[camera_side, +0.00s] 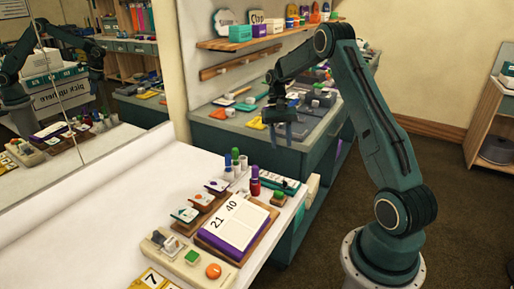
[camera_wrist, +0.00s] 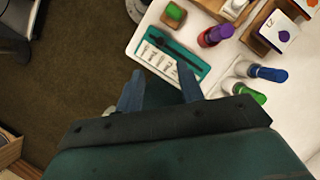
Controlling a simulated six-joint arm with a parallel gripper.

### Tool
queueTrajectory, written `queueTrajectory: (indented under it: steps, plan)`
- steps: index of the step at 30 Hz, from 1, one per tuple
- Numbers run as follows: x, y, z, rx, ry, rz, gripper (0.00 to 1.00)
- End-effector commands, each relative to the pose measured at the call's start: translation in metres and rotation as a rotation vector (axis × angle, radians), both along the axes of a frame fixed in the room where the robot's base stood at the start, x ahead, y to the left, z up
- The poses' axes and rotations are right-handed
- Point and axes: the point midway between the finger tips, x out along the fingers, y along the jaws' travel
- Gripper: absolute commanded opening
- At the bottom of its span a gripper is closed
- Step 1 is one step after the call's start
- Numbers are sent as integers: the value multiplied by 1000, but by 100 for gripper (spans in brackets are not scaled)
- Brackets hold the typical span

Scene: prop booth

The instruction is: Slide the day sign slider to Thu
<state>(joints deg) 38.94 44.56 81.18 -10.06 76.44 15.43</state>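The day sign looks to be the teal board with white printed labels and a dark bar along it, lying near the table edge in the wrist view (camera_wrist: 198,66). In the side view the teal board (camera_side: 291,184) sits at the table's right edge. The labels are too small to read, and I cannot tell where its slider stands. My gripper (camera_wrist: 160,86) is open and empty, its two fingers apart and pointing toward the board. In the side view my gripper (camera_side: 283,135) hangs in the air, above and apart from the table.
A green-topped block (camera_wrist: 174,13), a red-and-purple bottle (camera_wrist: 215,35) and blue (camera_wrist: 267,73) and green (camera_wrist: 250,94) capped bottles surround the board. A number flip book (camera_side: 235,222) and a panel with an orange knob (camera_side: 213,271) are nearer the camera. Dark floor lies beyond the table edge.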

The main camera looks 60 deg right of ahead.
Motion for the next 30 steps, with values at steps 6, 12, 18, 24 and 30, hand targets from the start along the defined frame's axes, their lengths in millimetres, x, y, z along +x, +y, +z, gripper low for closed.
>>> queueTrajectory:
  steps: [6,12,18,24,30]
  plan:
    - [-6,7,-20,2,3,1,38]
    - [-14,14,-46,2,3,1,38]
    - [-23,23,-75,2,3,1,38]
    - [-30,30,-100,1,2,1,38]
    - [-35,35,-117,1,2,1,38]
